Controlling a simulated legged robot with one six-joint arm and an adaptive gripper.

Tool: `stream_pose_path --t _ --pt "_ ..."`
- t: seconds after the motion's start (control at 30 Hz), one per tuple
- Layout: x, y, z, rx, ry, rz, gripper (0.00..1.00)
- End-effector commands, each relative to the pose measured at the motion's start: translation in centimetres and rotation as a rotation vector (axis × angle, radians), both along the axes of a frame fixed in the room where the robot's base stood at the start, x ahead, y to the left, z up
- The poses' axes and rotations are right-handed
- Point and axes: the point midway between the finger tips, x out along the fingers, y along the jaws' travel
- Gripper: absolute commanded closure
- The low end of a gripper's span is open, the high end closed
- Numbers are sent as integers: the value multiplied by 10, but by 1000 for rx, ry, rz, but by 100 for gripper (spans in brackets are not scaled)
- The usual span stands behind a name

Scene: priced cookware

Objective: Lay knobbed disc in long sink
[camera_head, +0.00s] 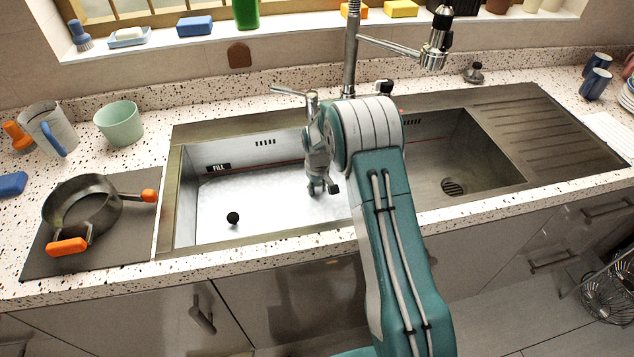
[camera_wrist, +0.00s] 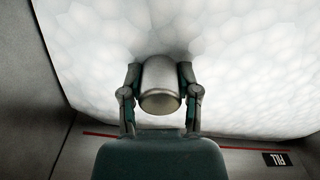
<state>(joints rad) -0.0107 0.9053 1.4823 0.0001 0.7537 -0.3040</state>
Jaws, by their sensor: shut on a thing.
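The long sink (camera_head: 178,200) is set in the counter, and white foam or suds fills its left basin. A small round black knob (camera_head: 233,217) shows above the foam near the front left; any disc under it is hidden. My gripper (camera_head: 322,188) is low in the left basin, to the right of that knob and close to the foam. In the wrist view, my gripper (camera_wrist: 160,88) is shut on a smooth grey metal cylinder (camera_wrist: 160,85), with one finger on each side. Its far end meets the foam, and I cannot tell what it belongs to.
The right basin (camera_head: 465,150) is empty, with a drain. A faucet (camera_head: 350,50) rises behind the sink. A pan (camera_head: 80,205) with orange handles stands left on a dark mat. A metal piece with a dark knob (camera_head: 473,72) sits on the back counter.

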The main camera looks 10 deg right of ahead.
Motion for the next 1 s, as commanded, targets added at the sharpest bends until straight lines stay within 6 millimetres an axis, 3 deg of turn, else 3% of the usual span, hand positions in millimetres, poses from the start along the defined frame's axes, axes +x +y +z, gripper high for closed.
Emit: stream_pose_path --t 0.37,0.4,0.47,0.77,0.83,1.0 --pt "0 0 -5 0 0 0 100" --pt "0 0 -5 0 0 0 40" --pt "0 0 -5 0 0 0 18" --pt "0 0 -5 0 0 0 18" --pt "0 0 -5 0 0 0 0" --pt "0 0 -5 0 0 0 0"
